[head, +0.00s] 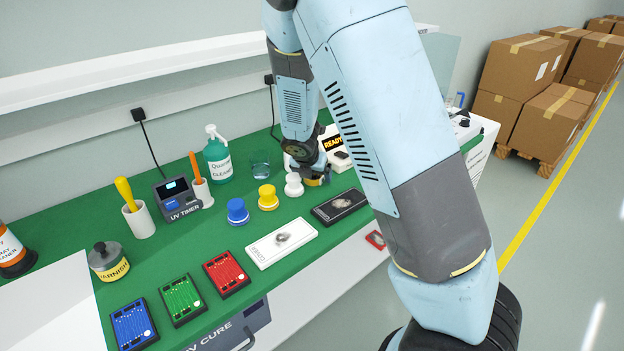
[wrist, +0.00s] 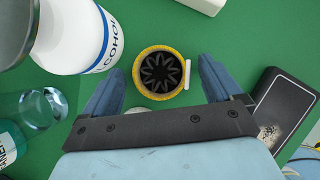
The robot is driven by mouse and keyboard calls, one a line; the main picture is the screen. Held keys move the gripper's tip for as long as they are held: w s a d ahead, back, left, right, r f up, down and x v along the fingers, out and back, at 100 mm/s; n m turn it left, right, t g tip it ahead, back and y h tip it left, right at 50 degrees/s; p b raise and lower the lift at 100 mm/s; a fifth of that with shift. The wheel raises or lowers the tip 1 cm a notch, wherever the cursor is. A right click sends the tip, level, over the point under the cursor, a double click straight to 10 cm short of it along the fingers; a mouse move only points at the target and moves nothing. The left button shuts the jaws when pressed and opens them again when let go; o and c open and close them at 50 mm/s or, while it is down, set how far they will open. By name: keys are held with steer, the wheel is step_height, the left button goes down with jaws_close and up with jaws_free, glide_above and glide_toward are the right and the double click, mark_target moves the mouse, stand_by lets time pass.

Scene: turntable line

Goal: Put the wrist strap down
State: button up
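My gripper (wrist: 160,78) is open, with a blue finger on each side and a gap between them. A round yellow-rimmed thing (wrist: 160,72) with a black, star-shaped centre and a small white tab shows between the fingertips. Neither finger visibly touches it. In the head view my gripper (head: 314,180) is low over the back right of the green bench, with a bit of yellow under it. No strap can be made out in the fingers. I cannot tell whether the yellow-rimmed thing is the wrist strap.
A white ALCOHOL bottle (wrist: 75,36) and a glass beaker (wrist: 40,108) stand left of the gripper; a dark flat box (wrist: 285,108) lies right. White (head: 293,185), yellow (head: 268,197) and blue (head: 237,211) capped pieces stand nearby. A white box (head: 282,243) lies in front.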

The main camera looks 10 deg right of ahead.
steer(key=c, duration=1.2)
steer(key=shift+r, duration=0.15)
